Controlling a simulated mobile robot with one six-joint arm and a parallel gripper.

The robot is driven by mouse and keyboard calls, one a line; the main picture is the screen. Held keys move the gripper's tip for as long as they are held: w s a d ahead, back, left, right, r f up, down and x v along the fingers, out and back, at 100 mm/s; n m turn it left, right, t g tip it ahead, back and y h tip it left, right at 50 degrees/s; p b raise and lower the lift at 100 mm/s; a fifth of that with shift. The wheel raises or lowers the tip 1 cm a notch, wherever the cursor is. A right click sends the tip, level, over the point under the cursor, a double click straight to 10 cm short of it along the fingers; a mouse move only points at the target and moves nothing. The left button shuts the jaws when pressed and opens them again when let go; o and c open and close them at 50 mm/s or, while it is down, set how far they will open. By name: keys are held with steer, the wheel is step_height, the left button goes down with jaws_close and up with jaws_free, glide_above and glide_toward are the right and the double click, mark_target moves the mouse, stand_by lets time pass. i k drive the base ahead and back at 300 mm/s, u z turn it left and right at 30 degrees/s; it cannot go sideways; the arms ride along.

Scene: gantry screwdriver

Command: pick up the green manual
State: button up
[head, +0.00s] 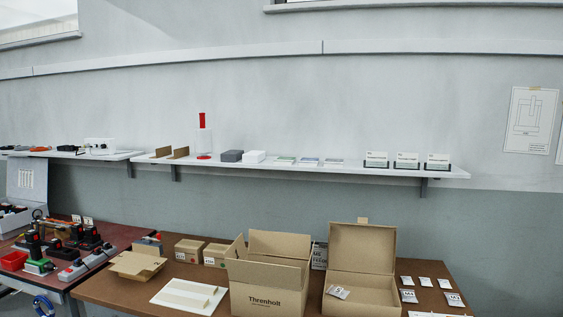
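A flat white booklet with a green band, which looks like the green manual (285,160), lies on the white wall shelf (300,168). To its right lie a similar booklet with blue (308,161) and one with grey (333,162). All are small in the head view, and their print cannot be read. My gripper is not in view.
On the shelf, white and grey boxes (231,156) sit left of the booklets, and card holders (406,161) stand to the right. Below, a brown table (100,289) carries open cartons (265,290), (362,252) and small packets. A darker table with chargers (85,262) is at left.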

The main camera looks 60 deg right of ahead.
mark_target(282, 160)
steer(key=i, duration=1.75)
steer(key=z, duration=1)
steer(key=k, duration=0.95)
steer(key=z, duration=0.15)
